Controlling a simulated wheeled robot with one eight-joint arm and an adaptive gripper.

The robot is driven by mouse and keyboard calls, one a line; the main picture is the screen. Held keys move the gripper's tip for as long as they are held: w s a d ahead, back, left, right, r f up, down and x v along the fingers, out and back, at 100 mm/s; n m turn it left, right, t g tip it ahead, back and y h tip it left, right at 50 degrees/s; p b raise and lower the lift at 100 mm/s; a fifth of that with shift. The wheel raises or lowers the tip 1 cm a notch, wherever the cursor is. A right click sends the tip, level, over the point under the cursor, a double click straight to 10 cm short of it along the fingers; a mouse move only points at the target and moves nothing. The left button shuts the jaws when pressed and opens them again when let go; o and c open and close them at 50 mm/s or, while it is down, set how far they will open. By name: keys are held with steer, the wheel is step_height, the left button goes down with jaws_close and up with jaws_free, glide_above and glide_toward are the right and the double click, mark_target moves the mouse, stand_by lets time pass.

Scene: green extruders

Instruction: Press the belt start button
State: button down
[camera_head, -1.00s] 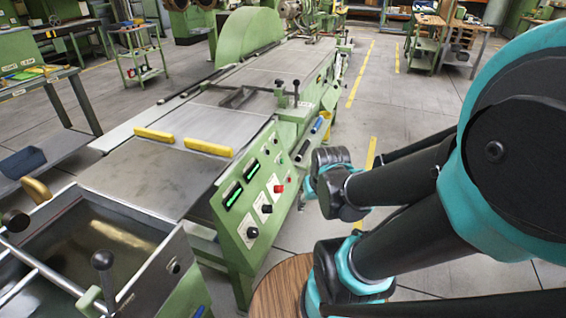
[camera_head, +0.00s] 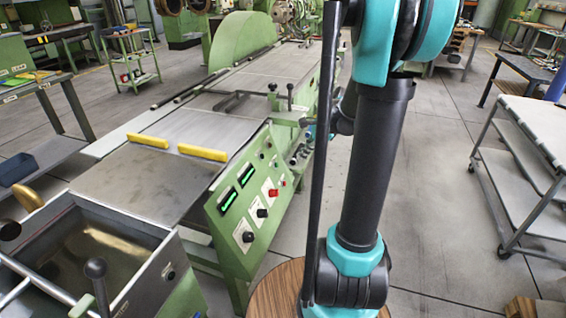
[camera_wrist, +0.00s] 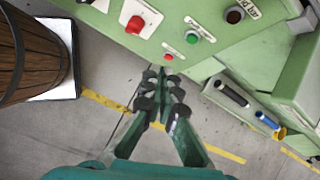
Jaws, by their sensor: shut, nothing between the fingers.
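The green control panel (camera_head: 240,195) faces the aisle on the side of the machine. In the wrist view, a green button (camera_wrist: 193,38) sits on the panel (camera_wrist: 205,60) with a small white label, too small to read surely. A small red button (camera_wrist: 168,57) lies below and left of it. My gripper (camera_wrist: 163,82) is shut and empty, its tips just below the small red button in the picture. I cannot tell the gap to the panel, but no contact shows. In the head view my arm mostly hides the gripper.
A big red knob (camera_wrist: 135,23) and a dark round button (camera_wrist: 235,15) flank the green button. A tray with dark and blue-handled tools (camera_wrist: 235,95) juts out at right. A wooden barrel (camera_wrist: 30,55) stands at left. A trolley (camera_head: 520,170) stands right of my arm.

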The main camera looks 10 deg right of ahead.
steer(key=w+d+m, duration=0.1)
steer(key=w+m, duration=0.1)
steer(key=w, duration=0.1)
steer(key=w+d+m+y, duration=0.1)
steer(key=m, duration=0.1)
steer(key=shift+w+d+r, duration=0.25)
steer(key=shift+w+d, duration=0.05)
steer(key=shift+f, duration=0.1)
glide_toward(277, 165)
step_height(277, 165, down, 4)
steer(key=d, duration=0.1)
steer(key=shift+w+a+f, duration=0.25)
steer(key=shift+a+f, duration=0.1)
steer(key=shift+a, duration=0.25)
steer(key=shift+w+a+f, duration=0.25)
steer(key=shift+a+f, duration=0.1)
steer(key=shift+a, duration=0.2)
steer(key=shift+w+a+f, duration=0.25)
steer(key=shift+a+f, duration=0.1)
steer(key=shift+a, duration=0.25)
